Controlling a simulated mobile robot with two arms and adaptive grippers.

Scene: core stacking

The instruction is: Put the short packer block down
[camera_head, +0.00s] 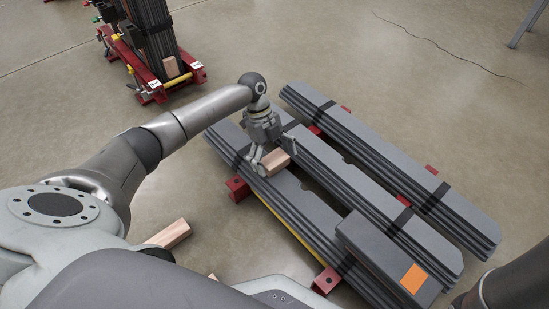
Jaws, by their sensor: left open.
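A short wooden packer block (276,160) lies on top of the nearest grey laminated stack (308,212), close to its left part. My left gripper (272,156) is just above the block, with its fingers spread to either side of it. The gripper is open. I cannot tell whether a fingertip still touches the block. My right gripper is not in view; only a dark arm part shows at the lower right corner.
Two more strapped stacks, a middle one (350,182) and a far one (385,160), lie alongside on red supports. Another wooden block (170,234) lies on the floor. A red rack (150,82) stands at upper left.

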